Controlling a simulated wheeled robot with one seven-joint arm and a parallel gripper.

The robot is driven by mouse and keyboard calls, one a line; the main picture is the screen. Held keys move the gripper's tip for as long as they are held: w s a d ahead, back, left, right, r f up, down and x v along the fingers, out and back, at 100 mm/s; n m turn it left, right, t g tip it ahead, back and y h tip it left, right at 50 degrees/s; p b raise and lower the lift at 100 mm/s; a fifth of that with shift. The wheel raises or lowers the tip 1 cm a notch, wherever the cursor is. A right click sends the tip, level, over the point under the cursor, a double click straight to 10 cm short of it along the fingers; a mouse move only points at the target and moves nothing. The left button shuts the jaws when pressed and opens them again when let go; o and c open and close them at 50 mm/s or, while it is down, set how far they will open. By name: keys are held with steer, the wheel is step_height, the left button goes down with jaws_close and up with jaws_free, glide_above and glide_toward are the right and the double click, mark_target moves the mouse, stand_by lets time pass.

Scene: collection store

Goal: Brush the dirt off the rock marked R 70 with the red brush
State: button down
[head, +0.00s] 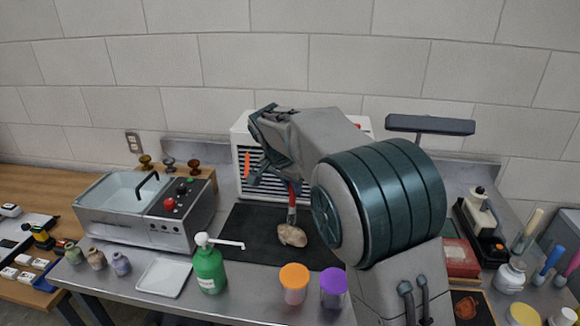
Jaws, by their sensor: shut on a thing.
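The red brush (293,198) stands about upright over the dark mat (245,238), its bristle end down. A tan rock (292,236) lies on the mat directly below the brush. The bristle end is at the rock's upper edge; I cannot tell whether it touches. No mark can be read on the rock at this size, and I cannot make out dirt on it. My gripper (291,182) is shut on the upper part of the brush handle. My arm hides part of the gripper and the area right of the rock.
A green pump bottle (209,270), an orange-lidded jar (294,282) and a purple-lidded jar (333,287) stand along the front. A sink unit (150,212) and a white tray (164,277) are left. A white slatted cabinet (241,135) stands behind. The mat's left part is clear.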

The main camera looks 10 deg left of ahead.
steer(key=shift+r+p, duration=1.2)
steer(key=shift+r, duration=0.95)
